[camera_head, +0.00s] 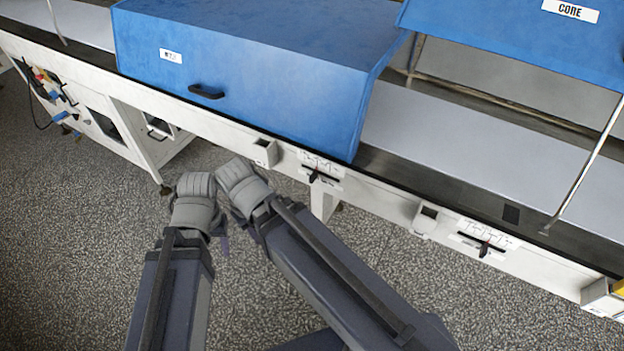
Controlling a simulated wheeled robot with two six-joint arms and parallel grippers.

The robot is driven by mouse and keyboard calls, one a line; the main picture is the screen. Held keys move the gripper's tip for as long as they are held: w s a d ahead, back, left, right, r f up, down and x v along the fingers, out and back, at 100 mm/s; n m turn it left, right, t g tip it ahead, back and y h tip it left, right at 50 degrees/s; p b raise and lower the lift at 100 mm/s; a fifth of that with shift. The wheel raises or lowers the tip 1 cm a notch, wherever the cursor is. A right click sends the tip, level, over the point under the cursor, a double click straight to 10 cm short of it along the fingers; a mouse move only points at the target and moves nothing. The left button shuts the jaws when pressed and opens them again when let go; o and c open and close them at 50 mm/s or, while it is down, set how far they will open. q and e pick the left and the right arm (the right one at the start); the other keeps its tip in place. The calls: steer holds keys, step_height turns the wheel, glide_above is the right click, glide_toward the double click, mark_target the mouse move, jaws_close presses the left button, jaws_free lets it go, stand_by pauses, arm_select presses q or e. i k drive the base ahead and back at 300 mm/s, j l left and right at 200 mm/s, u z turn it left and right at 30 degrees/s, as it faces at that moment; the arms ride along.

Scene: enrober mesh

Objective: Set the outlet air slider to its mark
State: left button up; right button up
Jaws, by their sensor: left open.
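Two sliders with black knobs sit on white scale plates along the machine's front rail. One slider (315,174) is below the right corner of the big blue hood. The other slider (484,248) is further right. Their print is too small to read, so I cannot tell which is the outlet air slider or where its mark is. My left gripper (197,190) is open and empty, left of both sliders and apart from the rail; its fingers are mostly hidden. My right arm's wrist (242,185) is close beside it, left of the nearer slider. Its fingers are hidden.
A blue hood (240,50) with a black handle covers part of the belt. Another blue hood (520,35) marked CORE is at upper right. Small white boxes (265,152) (425,218) stick out from the rail beside the sliders. The speckled floor (80,240) is open at left.

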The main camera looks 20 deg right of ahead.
mark_target(312, 178)
steer(key=z, duration=3.2)
steer(key=k+l, duration=0.4)
steer(key=l, duration=0.15)
steer(key=u, duration=2.15)
